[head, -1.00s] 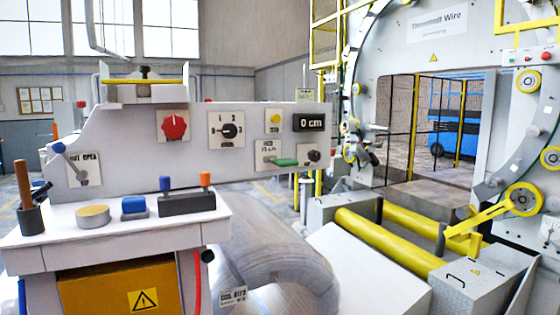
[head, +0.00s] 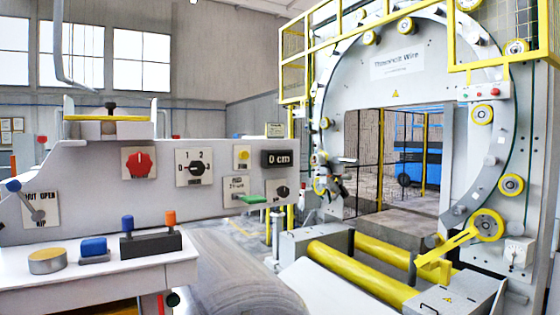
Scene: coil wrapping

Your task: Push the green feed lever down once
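The green feed lever (head: 252,199) is a short green handle on the light grey control panel (head: 110,192), below the yellow button (head: 243,154). It juts out to the right from a small labelled plate (head: 233,186) and lies about level. The display (head: 276,158) above it on the right reads 0 cm. Neither of my grippers is in view, and nothing touches the lever.
A red knob (head: 138,162) and a black selector dial (head: 196,168) sit left of the lever. A shelf (head: 120,264) with blue and orange items stands front left. The ring machine (head: 400,75) and yellow rollers (head: 360,275) are on the right.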

